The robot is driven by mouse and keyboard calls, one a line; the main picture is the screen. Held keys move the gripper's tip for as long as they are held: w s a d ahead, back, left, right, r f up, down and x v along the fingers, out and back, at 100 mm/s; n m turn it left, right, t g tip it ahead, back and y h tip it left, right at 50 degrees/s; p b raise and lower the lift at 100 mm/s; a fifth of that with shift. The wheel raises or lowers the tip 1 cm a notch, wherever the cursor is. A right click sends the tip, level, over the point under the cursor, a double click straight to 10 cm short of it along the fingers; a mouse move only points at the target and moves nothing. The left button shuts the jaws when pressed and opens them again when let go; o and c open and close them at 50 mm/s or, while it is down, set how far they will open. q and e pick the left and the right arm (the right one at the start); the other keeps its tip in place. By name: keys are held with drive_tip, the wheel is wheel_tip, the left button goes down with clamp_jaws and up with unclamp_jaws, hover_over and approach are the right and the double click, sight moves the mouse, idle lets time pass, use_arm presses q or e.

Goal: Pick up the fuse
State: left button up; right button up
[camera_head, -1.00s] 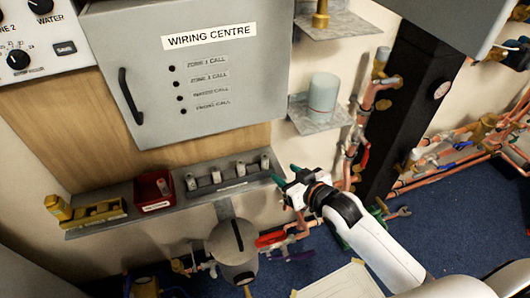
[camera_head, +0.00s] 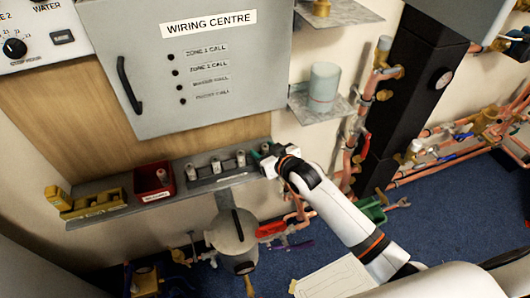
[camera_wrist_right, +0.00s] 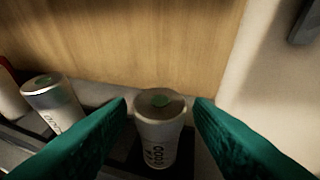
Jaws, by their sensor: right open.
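A fuse (camera_wrist_right: 160,130), a pale grey cylinder with a green dot on its top, stands upright in a dark rack. In the right wrist view it is between the two green fingers of my right gripper (camera_wrist_right: 160,128), with gaps showing on both sides. My right gripper (camera_head: 262,156) is open at the right end of the fuse rack (camera_head: 215,180) in the head view, where it largely hides the end fuse. Another fuse (camera_wrist_right: 52,103) stands to the left in the wrist view. More fuses, including one (camera_head: 240,158), stand along the rack. My left gripper is out of view.
The shelf also holds a red bin (camera_head: 148,190) with a fuse-like cylinder in it and a yellow holder (camera_head: 95,205) at the left. The grey wiring centre box (camera_head: 210,100) hangs above. Copper pipes (camera_head: 360,120) run at the right.

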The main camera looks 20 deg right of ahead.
sight(265, 146)
clamp_jaws()
drive_tip(key=shift+r+p, duration=0.35)
drive_tip(key=shift+r, duration=4.7)
